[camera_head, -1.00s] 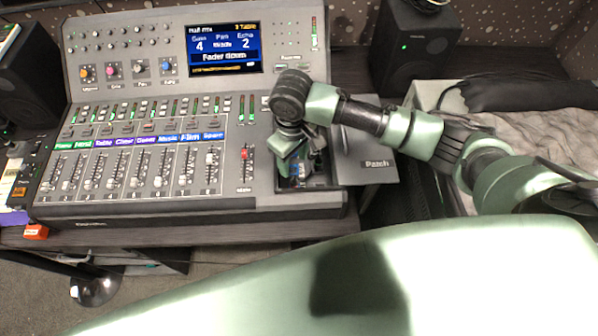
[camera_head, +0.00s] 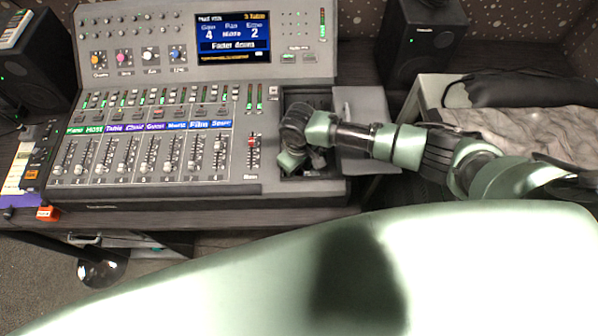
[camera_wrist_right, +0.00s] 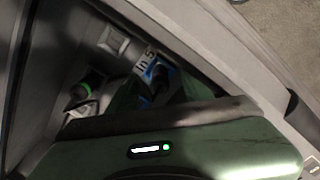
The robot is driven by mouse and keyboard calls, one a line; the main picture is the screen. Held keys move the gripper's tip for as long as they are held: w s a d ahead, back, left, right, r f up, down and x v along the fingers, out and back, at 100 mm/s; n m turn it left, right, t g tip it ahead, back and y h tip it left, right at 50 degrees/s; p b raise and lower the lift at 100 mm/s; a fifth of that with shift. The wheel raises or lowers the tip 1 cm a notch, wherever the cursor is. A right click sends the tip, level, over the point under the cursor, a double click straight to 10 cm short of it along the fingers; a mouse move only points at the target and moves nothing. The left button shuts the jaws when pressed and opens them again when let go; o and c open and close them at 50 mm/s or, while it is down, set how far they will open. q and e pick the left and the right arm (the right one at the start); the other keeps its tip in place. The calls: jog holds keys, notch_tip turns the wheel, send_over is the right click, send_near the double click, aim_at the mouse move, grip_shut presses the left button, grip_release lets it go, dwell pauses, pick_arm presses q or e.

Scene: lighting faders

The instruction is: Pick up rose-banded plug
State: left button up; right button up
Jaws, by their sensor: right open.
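My right gripper (camera_head: 304,168) reaches down into the open patch recess (camera_head: 338,187) at the right end of the mixing console, and it is open. In the right wrist view, its dark fingers (camera_wrist_right: 155,92) are down in the recess, near a blue-banded connector (camera_wrist_right: 154,70) beside an "In 5" label (camera_wrist_right: 145,60). A green-ringed plug (camera_wrist_right: 85,90) is to the left. I cannot make out a rose band in either view; the gripper and shadow hide much of the recess. My left gripper is not in view.
The console (camera_head: 120,199) carries rows of faders and a blue screen (camera_head: 233,37). The recess walls are close around my gripper. The open Patch lid (camera_head: 364,103) lies to its right, under my arm. A black speaker (camera_head: 424,42) stands behind.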

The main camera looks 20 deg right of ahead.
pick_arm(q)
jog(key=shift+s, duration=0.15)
pick_arm(e)
jog(key=c, duration=1)
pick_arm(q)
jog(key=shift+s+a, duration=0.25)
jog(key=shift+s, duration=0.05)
pick_arm(e)
grip_shut()
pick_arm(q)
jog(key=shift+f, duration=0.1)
pick_arm(e)
jog(key=shift+r, duration=0.15)
